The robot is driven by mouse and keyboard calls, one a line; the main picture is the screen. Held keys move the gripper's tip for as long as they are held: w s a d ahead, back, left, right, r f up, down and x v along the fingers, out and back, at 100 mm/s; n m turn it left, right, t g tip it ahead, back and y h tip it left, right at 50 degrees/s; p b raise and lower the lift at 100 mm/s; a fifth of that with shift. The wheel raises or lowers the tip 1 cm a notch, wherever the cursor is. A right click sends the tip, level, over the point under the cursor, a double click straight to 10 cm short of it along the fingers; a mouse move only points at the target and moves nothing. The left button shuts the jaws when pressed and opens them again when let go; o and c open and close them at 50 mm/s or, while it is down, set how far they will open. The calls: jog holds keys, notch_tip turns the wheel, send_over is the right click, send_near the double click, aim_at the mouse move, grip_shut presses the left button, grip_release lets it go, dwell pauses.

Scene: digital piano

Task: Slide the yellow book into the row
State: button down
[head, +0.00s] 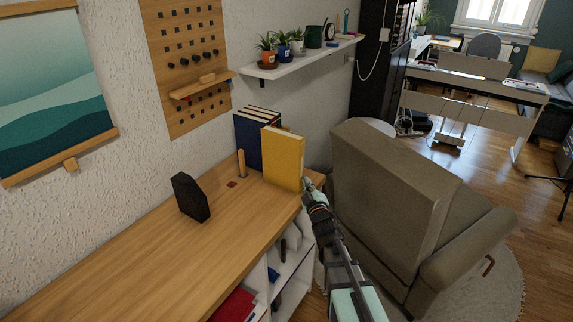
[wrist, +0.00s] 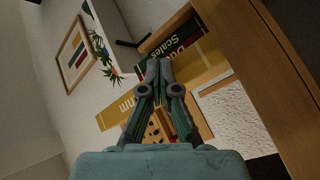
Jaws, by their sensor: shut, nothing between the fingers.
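The yellow book (head: 284,160) stands upright on the wooden top near its right end. In the head view it sticks out towards me from the dark blue books (head: 248,142) beside it. In the wrist view its yellow spine (wrist: 202,62) crosses behind my fingers, with a dark lettered spine (wrist: 186,36) alongside. My gripper (head: 309,184) is at the lower right edge of the yellow book, shut and empty. The wrist view shows its fingertips (wrist: 153,68) together in front of the yellow spine. I cannot tell whether they touch it.
A wooden peg (head: 241,163) and a small red square (head: 232,184) are left of the books. A black angular block (head: 190,197) stands farther left. The wooden top (head: 150,255) is clear in front. A beige armchair (head: 385,190) stands close at the right.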

aim_at(291, 180)
jog(key=shift+w+a+b, duration=0.6)
jog(key=shift+a+b, duration=0.25)
jog(key=shift+b, duration=0.3)
jog(key=shift+w+a+b, duration=0.6)
jog(key=shift+a+b, duration=0.2)
jog(key=shift+b, duration=0.3)
dwell(1.3)
jog(key=shift+w+a+b, duration=0.95)
jog(key=shift+a+b, duration=0.25)
jog(key=shift+b, duration=1.55)
dwell(1.7)
